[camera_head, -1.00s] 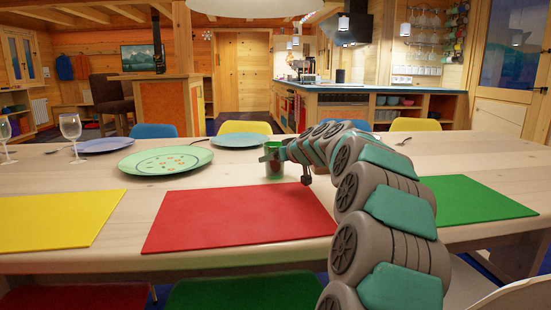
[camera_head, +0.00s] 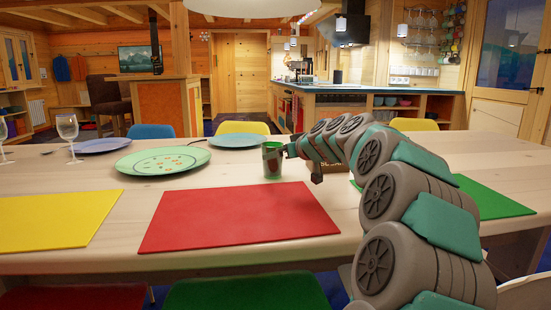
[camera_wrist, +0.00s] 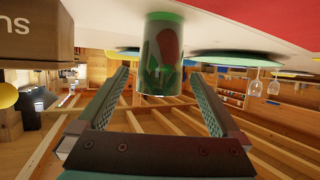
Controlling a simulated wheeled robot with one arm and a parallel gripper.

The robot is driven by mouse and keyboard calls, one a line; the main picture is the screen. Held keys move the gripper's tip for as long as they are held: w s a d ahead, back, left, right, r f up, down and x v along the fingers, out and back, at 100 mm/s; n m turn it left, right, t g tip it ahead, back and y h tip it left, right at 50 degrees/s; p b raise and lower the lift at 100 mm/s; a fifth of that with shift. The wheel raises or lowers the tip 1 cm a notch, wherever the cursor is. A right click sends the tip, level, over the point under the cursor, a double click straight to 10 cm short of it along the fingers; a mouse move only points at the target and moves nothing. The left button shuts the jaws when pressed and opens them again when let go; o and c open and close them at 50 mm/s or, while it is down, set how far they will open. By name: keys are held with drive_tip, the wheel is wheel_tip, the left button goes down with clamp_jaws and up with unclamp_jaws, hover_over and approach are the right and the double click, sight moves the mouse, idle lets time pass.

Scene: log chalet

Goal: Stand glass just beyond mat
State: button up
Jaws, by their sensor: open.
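A green glass (camera_head: 272,160) with a reddish-brown patch stands upright on the table, just beyond the far edge of the red mat (camera_head: 240,215). In the wrist view the glass (camera_wrist: 163,58) hangs upside down in the tilted picture, ahead of and between the finger ends. My gripper (camera_head: 290,151) is at the right side of the glass in the head view. Its two fingers (camera_wrist: 157,80) are spread apart with nothing between them along their length. The red mat shows at the top right corner of the wrist view.
A green plate (camera_head: 163,160) and a blue plate (camera_head: 238,141) lie left of the glass. Wine glasses (camera_head: 68,130) stand farther left. A brown box (camera_wrist: 35,30) is close on my gripper's other side, partly behind my arm in the head view. Yellow (camera_head: 60,219) and green (camera_head: 490,199) mats lie on either side.

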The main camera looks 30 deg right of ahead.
drive_tip(key=v, duration=0.6)
drive_tip(key=shift+s, duration=0.15)
drive_tip(key=shift+a, duration=0.1)
